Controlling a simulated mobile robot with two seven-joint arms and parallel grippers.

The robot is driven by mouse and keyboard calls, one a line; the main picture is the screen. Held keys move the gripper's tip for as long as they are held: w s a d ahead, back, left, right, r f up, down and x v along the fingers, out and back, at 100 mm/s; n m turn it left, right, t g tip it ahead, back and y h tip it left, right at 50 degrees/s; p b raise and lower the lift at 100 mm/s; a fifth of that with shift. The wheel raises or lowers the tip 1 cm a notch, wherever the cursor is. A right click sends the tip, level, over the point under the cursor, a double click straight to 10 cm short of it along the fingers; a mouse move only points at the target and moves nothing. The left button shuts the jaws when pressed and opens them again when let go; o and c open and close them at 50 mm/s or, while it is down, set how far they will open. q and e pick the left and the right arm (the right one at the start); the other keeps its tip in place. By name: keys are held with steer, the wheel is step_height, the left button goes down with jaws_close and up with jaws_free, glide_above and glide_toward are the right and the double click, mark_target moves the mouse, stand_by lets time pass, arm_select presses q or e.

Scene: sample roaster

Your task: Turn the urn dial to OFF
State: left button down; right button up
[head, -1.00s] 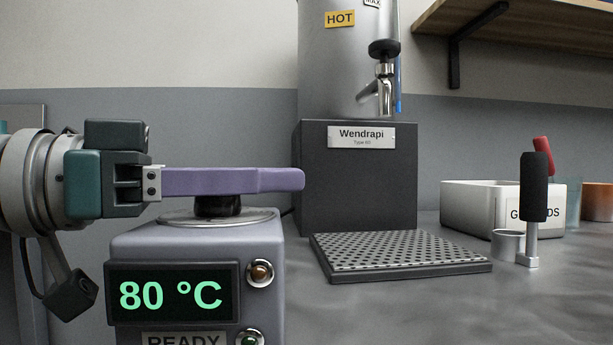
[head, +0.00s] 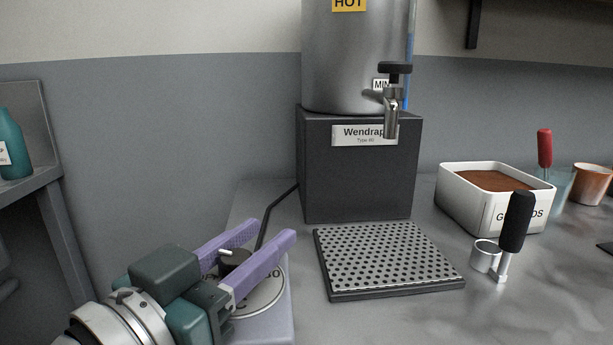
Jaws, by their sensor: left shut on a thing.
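The dial is a black knob (head: 235,262) with a light pointer line, on a round pale plate (head: 263,298) on top of a grey control box (head: 281,328). Only part of the plate's lettering shows, so I cannot read the setting. My left gripper (head: 268,238) has its two purple fingers on either side of the knob, shut on it. The urn is a steel cylinder (head: 345,60) with a yellow HOT label and a black-handled tap (head: 393,95), on a dark base (head: 357,180) marked Wendrapi. My right gripper is not in view.
A black cable (head: 272,212) runs from the urn base toward the control box. A perforated drip tray (head: 385,262) lies before the urn. A portafilter (head: 514,222) stands right of it, near a white grounds bin (head: 462,208). A teal bottle (head: 14,145) stands on a left shelf.

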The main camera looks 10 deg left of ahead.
mark_target(227, 269)
arm_select(q)
steer(key=shift+a+n+t+y+p, duration=0.15)
steer(key=shift+n+t+y+p, duration=0.1)
steer(key=shift+n+y+p, duration=0.6)
steer(key=shift+a+n+t+y+p, duration=0.2)
steer(key=shift+n+y+p, duration=0.25)
steer(key=shift+y, duration=0.7)
steer(key=shift+c, duration=2.3)
jaws_free()
steer(key=s, duration=0.3)
steer(key=s+p, duration=0.1)
steer(key=s, duration=0.2)
steer(key=s+a, duration=0.1)
steer(key=s, duration=0.2)
steer(key=shift+s, duration=0.4)
